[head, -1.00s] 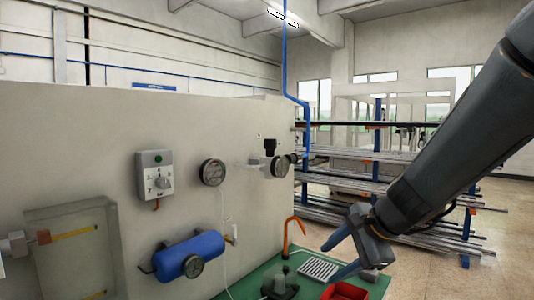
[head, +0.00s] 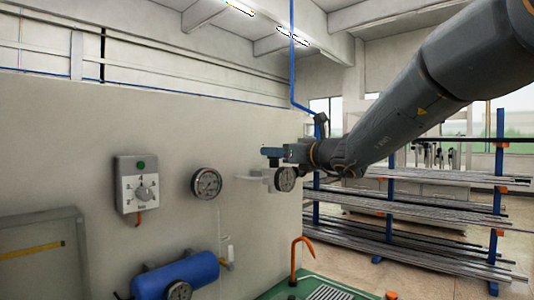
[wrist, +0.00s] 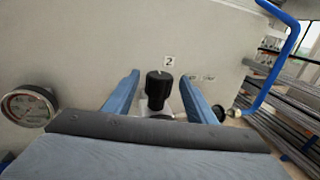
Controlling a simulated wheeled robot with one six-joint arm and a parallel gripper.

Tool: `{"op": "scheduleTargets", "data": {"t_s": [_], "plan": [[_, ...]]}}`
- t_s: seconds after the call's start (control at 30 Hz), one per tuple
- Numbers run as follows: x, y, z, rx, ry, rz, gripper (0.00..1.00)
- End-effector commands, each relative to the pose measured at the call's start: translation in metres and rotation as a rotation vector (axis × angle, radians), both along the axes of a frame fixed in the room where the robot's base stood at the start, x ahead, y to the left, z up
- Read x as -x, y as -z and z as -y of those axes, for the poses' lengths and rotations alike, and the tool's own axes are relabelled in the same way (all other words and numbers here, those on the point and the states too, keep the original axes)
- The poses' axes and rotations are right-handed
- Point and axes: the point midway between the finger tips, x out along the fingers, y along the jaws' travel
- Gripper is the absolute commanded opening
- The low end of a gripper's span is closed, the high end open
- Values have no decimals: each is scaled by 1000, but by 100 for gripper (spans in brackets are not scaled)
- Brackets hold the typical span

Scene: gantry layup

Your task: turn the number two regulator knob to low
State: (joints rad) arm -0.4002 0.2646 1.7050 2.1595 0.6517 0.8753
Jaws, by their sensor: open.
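The number two regulator has a black knob (wrist: 159,88) on a pale body, with a label reading 2 (wrist: 169,61) on the wall behind it. In the wrist view my gripper (wrist: 160,77) is open, with one blue finger on each side of the knob. Gaps show between the fingers and the knob. In the head view my gripper (head: 271,153) is at the regulator, and hides the knob; the pale regulator body (head: 254,178) and its gauge (head: 285,180) show below. The knob's setting marks cannot be read.
Another round gauge (head: 207,183) and a grey control box (head: 138,184) with a dial are on the wall to the left. A blue tank (head: 178,274) hangs lower. A blue pipe (wrist: 281,62) runs close on the right. Pipe racks (head: 420,208) stand beyond.

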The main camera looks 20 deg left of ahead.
Motion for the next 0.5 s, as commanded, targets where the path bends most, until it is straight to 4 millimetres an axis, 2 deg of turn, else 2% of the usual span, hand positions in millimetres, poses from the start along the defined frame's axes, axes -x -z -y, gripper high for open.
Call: {"op": "scheduleTargets", "data": {"t_s": [0.2,0.5], "plan": [[-19,-1,-28,2,-2,-1,51],[-34,0,-51,3,-4,0,51]]}}
